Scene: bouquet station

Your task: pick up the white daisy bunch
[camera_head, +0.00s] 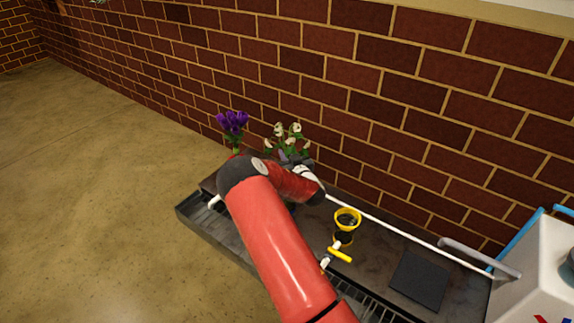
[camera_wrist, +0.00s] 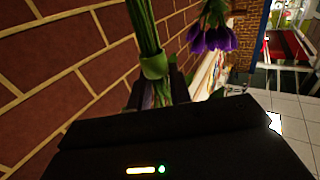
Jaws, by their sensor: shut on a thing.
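The white daisy bunch (camera_head: 290,136), pale blooms with green leaves, stands above my gripper (camera_head: 292,160) near the brick wall in the head view. In the wrist view, its green stems (camera_wrist: 144,25) with a green band (camera_wrist: 154,66) run down between the dark fingers of my gripper (camera_wrist: 158,92). The gripper is shut on these stems. The daisy blooms are out of the wrist view, and my arm hides the lower part of the bunch in the head view.
A purple flower bunch (camera_head: 232,122) is just left of the daisies; purple blooms (camera_wrist: 214,38) also show in the wrist view. A yellow-rimmed dark cup (camera_head: 346,222), a dark square mat (camera_head: 419,281) and a white rail (camera_head: 400,232) are to the right. The brick wall (camera_head: 400,90) is close behind.

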